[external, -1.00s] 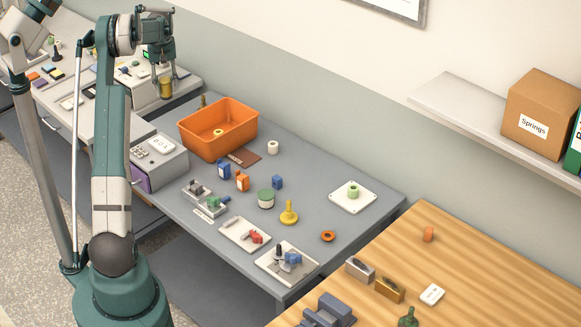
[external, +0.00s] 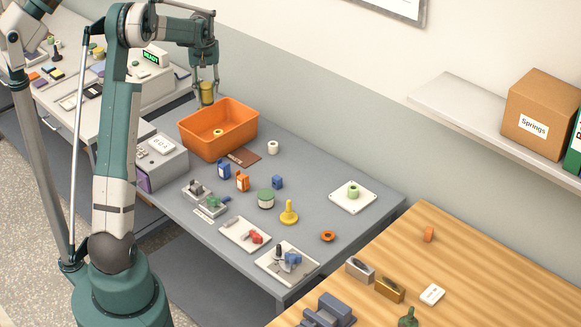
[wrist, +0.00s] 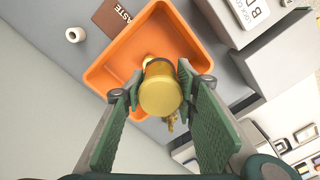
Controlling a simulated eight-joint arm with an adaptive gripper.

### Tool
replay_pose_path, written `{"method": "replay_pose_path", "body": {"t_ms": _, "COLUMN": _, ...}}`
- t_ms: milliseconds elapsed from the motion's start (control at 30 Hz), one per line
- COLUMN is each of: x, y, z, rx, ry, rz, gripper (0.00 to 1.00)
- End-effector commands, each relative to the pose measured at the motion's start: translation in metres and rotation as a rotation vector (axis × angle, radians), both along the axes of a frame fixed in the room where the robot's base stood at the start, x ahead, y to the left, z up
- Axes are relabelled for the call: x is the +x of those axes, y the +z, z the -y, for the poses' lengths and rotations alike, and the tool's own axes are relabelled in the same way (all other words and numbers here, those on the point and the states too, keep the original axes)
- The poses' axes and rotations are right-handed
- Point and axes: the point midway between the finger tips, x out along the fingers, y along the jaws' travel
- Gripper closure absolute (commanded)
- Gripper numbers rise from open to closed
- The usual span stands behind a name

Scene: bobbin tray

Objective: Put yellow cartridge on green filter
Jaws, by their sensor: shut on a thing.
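My gripper (external: 206,84) is shut on a yellow cartridge (external: 207,95), a short cylinder held upright in the air above the back left end of the grey bench. In the wrist view the cartridge (wrist: 160,92) sits between both green finger pads, with the orange bin beneath. A pale green ringed piece (external: 353,188) stands on a white plate at the right. I cannot tell for certain which is the green filter.
The orange bin (external: 236,137) holds a small yellow piece. Blue and orange small boxes (external: 242,181), a yellow knobbed piece (external: 289,213) and a white roll (external: 273,147) stand on the bench. Bare bench lies between the roll and the white plate (external: 369,200).

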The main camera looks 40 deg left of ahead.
Motion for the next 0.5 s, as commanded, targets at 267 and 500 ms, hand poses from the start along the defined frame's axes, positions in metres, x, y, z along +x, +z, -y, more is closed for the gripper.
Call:
{"method": "replay_pose_path", "body": {"t_ms": 267, "x": 0.003, "y": 0.002, "z": 0.102, "rx": 0.0, "ry": -0.099, "rz": 0.0, "gripper": 0.85}}
{"method": "replay_pose_path", "body": {"t_ms": 500, "x": -0.006, "y": 0.002, "z": 0.185, "rx": 0.0, "ry": -0.182, "rz": 0.0, "gripper": 0.85}}
